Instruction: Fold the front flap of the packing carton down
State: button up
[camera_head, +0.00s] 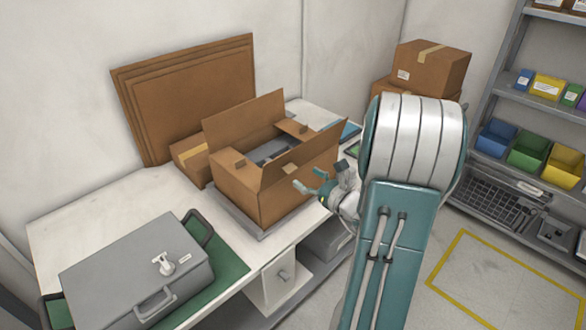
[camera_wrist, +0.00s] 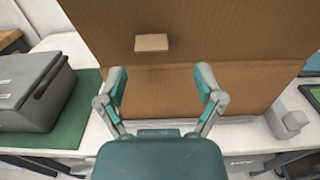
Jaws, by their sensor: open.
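The brown packing carton (camera_head: 245,197) stands open on the bench, with grey contents partly visible inside. Its front flap (camera_head: 318,147) stands up along the near right side and has a small tan tab. In the wrist view the upright flap (camera_wrist: 220,30) fills the upper part, with the tan tab (camera_wrist: 151,42) on it and the fold line below. The back flap (camera_head: 243,120) also stands up. My gripper (camera_head: 308,181) is open and empty, just outside the front wall. In the wrist view its spread fingers (camera_wrist: 162,82) point at the wall near the fold line; contact cannot be told.
A grey case (camera_head: 135,270) on a green mat (camera_head: 222,268) occupies the bench's near left. Flat cardboard sheets (camera_head: 195,90) lean on the wall behind the carton. Closed boxes (camera_head: 430,68) stand at the back right. A shelf with coloured bins (camera_head: 528,150) is at right.

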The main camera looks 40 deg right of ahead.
aim_at(290, 168)
jog(key=w, duration=0.1)
jog(key=w+a, duration=0.1)
jog(key=w, duration=0.3)
jog(key=shift+w+a+r, duration=0.1)
jog(key=shift+w+a, duration=0.1)
jog(key=shift+a, duration=0.2)
jog(key=shift+d, duration=0.45)
jog(key=c, duration=1.1)
jog(key=shift+a, duration=0.25)
grip_shut()
